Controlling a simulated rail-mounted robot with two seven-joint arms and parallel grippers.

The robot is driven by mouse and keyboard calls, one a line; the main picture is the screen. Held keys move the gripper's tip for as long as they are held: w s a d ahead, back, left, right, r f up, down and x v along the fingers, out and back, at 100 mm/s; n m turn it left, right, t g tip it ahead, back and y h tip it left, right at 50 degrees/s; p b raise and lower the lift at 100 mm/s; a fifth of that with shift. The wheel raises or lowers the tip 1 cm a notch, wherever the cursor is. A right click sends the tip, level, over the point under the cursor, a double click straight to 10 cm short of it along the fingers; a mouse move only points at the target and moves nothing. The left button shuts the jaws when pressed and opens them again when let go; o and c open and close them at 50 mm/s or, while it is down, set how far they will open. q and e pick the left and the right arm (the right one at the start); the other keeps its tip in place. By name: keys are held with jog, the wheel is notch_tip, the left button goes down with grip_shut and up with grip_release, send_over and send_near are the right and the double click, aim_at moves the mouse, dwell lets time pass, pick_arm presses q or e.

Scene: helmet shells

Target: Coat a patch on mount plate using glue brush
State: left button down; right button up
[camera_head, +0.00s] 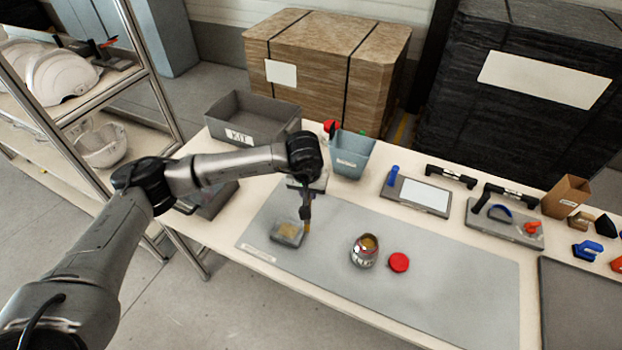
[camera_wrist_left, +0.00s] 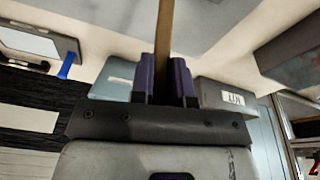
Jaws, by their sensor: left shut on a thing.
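My left gripper (camera_head: 307,194) points down over the grey mat and is shut on the glue brush (camera_head: 307,225). The brush hangs upright, its tan tip at the right edge of the mount plate (camera_head: 287,241); I cannot tell whether it touches. The plate is a small grey square with a yellowish patch (camera_head: 288,230) on its top. In the left wrist view the brush's wooden handle (camera_wrist_left: 165,28) stands between the purple fingers (camera_wrist_left: 165,80). An open glue jar (camera_head: 364,252) with amber contents stands right of the plate, beside its red lid (camera_head: 398,262). My right gripper is not in view.
A grey KIT bin (camera_head: 252,114) and a blue-grey bin (camera_head: 352,153) stand behind the mat (camera_head: 440,290). Trays, tools and a cardboard box (camera_head: 566,197) line the right back. The mat's right half is clear. A shelf with white helmet shells (camera_head: 62,78) stands at left.

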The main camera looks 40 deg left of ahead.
pick_arm(q)
notch_tip(320, 180, up, 3)
jog(key=shift+a+f+p, duration=0.1)
jog(key=shift+f+p, duration=0.1)
jog(key=shift+p, duration=0.4)
jog(key=shift+r, duration=0.15)
